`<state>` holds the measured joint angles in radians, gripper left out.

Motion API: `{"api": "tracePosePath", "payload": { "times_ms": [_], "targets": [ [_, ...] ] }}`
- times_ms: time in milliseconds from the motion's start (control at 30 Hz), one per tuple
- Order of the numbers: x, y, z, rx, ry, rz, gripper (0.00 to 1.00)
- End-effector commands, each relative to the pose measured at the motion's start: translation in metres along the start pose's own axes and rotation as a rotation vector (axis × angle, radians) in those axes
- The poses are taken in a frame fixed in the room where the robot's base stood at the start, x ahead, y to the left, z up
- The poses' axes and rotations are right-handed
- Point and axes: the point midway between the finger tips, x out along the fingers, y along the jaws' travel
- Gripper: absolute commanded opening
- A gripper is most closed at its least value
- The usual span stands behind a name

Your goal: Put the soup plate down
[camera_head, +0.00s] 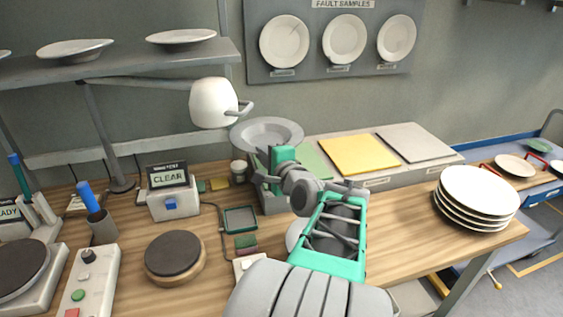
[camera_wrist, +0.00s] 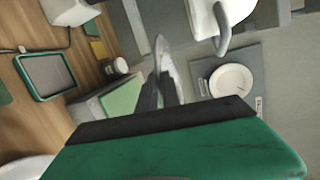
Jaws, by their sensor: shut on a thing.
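A grey-white soup plate (camera_head: 267,131) is held up, roughly level, above the left end of a grey bench unit. My gripper (camera_head: 268,160) is shut on its near rim. In the wrist view the soup plate (camera_wrist: 165,62) shows nearly edge-on between my dark fingers (camera_wrist: 162,94). A green pad (camera_head: 312,161) lies on top of the unit, with a yellow pad (camera_head: 359,154) and a grey pad (camera_head: 415,142) to its right. The green pad also shows in the wrist view (camera_wrist: 124,97). My arm hides part of the unit's front.
A white lamp (camera_head: 213,103) hangs close to the plate's upper left. A plate stack (camera_head: 476,198) stands at the table's right. A tester reading CLEAR (camera_head: 172,195), a small tray (camera_head: 240,220) and a round turntable (camera_head: 175,257) occupy the left. Fault sample plates (camera_head: 344,40) hang on the wall.

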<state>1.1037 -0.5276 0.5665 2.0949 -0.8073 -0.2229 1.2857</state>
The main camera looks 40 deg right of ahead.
Motion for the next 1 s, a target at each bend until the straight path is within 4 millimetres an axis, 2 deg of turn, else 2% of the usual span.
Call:
{"api": "tracePosePath", "payload": {
  "times_ms": [333,500,767,900,1000],
  "targets": [
    [0.05,0.019,-0.077,0.004,0.002,0.001,0.0],
    [0.072,0.05,-0.106,0.004,0.0,0.001,0.0],
    [0.088,0.071,-0.127,0.0,0.0,-0.002,0.0],
    [0.091,0.094,-0.129,0.003,0.0,0.001,0.0],
    [0.092,0.098,-0.13,-0.002,0.0,-0.004,0.0]
  ]
}}
